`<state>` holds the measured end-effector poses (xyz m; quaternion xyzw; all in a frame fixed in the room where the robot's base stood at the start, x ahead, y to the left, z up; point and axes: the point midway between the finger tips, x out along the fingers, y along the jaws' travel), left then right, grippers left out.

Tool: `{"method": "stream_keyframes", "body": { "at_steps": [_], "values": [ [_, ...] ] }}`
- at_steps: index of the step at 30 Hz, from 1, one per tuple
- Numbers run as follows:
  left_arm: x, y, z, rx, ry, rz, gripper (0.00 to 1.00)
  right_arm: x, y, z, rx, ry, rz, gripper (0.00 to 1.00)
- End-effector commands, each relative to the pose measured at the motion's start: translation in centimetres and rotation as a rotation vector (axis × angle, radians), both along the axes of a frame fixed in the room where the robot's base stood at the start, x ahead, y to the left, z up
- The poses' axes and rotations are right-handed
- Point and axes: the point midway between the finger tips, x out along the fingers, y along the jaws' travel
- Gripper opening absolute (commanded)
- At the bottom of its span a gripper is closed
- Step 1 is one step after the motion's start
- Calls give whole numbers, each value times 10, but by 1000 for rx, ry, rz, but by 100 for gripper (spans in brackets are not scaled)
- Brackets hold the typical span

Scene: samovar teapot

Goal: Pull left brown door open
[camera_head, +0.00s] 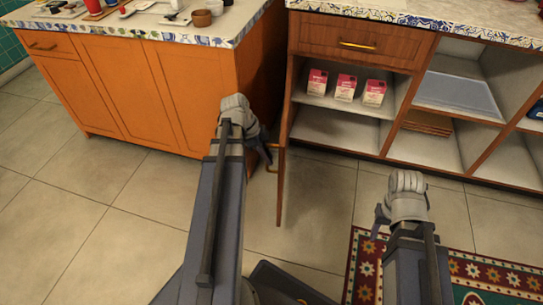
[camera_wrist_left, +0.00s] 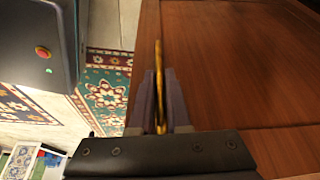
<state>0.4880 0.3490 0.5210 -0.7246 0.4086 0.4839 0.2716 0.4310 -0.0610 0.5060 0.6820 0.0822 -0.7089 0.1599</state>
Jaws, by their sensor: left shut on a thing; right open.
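The left brown door (camera_head: 282,178) stands swung out from the brown cabinet, seen nearly edge-on in the head view. Its wide panel (camera_wrist_left: 235,65) fills the right of the left wrist view. My left gripper (camera_head: 266,152) is at the door's left side, shut on the brass handle (camera_head: 271,163). In the wrist view the gold handle (camera_wrist_left: 159,80) sits between the two dark fingers (camera_wrist_left: 160,103). My right gripper (camera_head: 379,222) is open and empty over the floor, right of the door and apart from it.
Behind the door, the open compartment holds three pink-and-white boxes (camera_head: 346,88) on a shelf. An orange cabinet (camera_head: 150,85) stands at the left. A patterned rug (camera_head: 490,275) lies at lower right. Tiled floor (camera_head: 110,215) is clear at left.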

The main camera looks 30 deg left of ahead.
Motion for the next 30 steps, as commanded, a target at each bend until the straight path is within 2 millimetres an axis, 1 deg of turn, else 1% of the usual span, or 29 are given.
{"method": "stream_keyframes", "body": {
  "at_steps": [6, 7, 12, 15, 24, 30],
  "values": [
    [-2, -1, 0, 1, 6, -1, 0, 0, 0, 0, 0, 0, 0, 50],
    [-2, -1, 0, 1, 6, -1, 16, 0, 0, 0, 0, 0, 0, 50],
    [-1, 0, 0, 1, 4, 0, 35, 0, 0, 0, 0, 0, 0, 50],
    [-1, 0, 0, 1, 3, 0, 45, 0, 0, 0, 0, 0, 0, 50],
    [0, 0, 1, 1, 2, 0, 45, 0, 0, 1, 0, 0, 0, 50],
    [-2, 4, 13, 2, 1, 1, 45, 0, 0, 13, -1, 0, -2, 50]
  ]
}}
